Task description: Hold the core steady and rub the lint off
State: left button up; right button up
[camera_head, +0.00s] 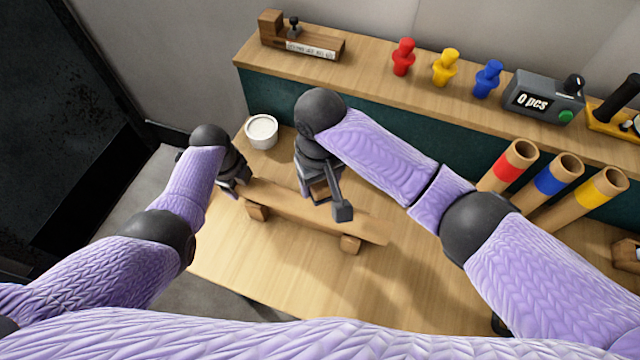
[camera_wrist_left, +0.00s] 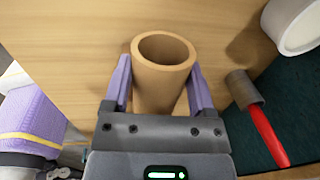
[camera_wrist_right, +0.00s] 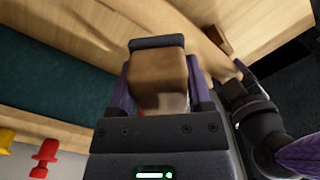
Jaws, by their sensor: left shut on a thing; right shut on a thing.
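The core, a long tan cardboard tube (camera_head: 320,213), lies across two wooden supports on the table. Its open end (camera_wrist_left: 165,48) faces the left wrist camera. My left gripper (camera_head: 236,172) is shut on the core near its left end, a purple finger on each side. My right gripper (camera_head: 318,178) is shut on a brown block (camera_wrist_right: 158,82) with a dark pad along one edge, held at the core's middle part. The arm and gripper hide part of the block in the head view. Whether it touches the core is unclear. I cannot make out any lint.
A white tub (camera_head: 261,131) stands behind the core. A red-handled tool (camera_wrist_left: 268,132) lies beside my left gripper. Several colour-banded tubes (camera_head: 508,165) stand at right. The shelf holds coloured pegs (camera_head: 403,57) and a counter (camera_head: 541,97). The table front is clear.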

dwell(0.4)
pick_arm(q)
jog(key=o, duration=1.2)
jog(key=shift+o, duration=0.2)
